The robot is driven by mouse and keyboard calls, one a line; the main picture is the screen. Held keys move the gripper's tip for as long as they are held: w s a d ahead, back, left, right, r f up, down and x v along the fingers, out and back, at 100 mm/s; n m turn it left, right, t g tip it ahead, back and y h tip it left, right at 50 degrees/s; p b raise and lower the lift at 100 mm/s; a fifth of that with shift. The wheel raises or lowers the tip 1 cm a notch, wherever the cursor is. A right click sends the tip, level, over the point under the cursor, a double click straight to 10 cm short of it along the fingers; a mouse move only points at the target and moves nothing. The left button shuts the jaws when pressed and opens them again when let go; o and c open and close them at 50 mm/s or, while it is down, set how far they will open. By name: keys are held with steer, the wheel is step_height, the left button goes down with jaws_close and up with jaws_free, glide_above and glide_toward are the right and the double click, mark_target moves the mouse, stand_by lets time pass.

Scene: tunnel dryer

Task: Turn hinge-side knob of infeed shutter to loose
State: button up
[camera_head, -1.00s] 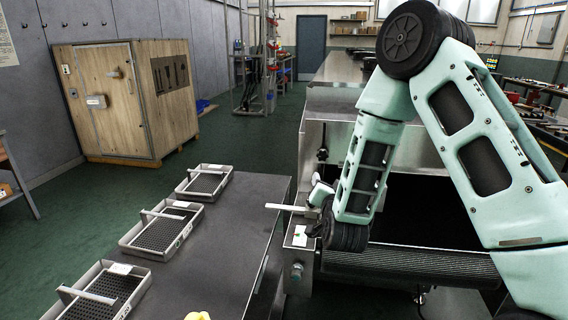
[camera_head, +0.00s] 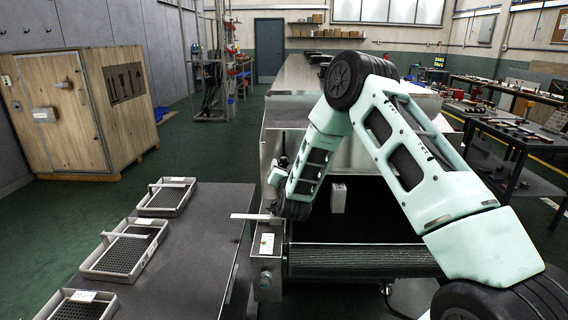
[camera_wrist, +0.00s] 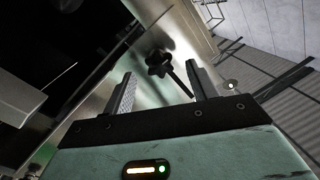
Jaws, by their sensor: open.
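In the wrist view a black lobed knob (camera_wrist: 160,64) on a thin dark rod stands at a shiny steel panel (camera_wrist: 140,45) beside a dark opening. My gripper (camera_wrist: 162,76) is open, with one finger on each side of the knob and rod. I see no clear contact, and nothing is held. In the head view a small dark knob (camera_head: 283,161) shows at the left edge of the dryer's steel front, just above my gripper (camera_head: 276,178). My arm partly hides the gripper and the dryer front there. I cannot read the knob's setting.
A dark table (camera_head: 200,235) with several mesh trays (camera_head: 125,248) stands left of the dryer. A control box (camera_head: 266,245) and a belt (camera_head: 360,260) lie below the gripper. A small white box (camera_head: 338,198) shows at the dark opening. A wooden cabinet (camera_head: 75,120) stands back left.

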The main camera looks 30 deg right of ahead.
mark_target(284, 162)
steer(key=shift+x, duration=1.5)
steer(key=c, duration=1)
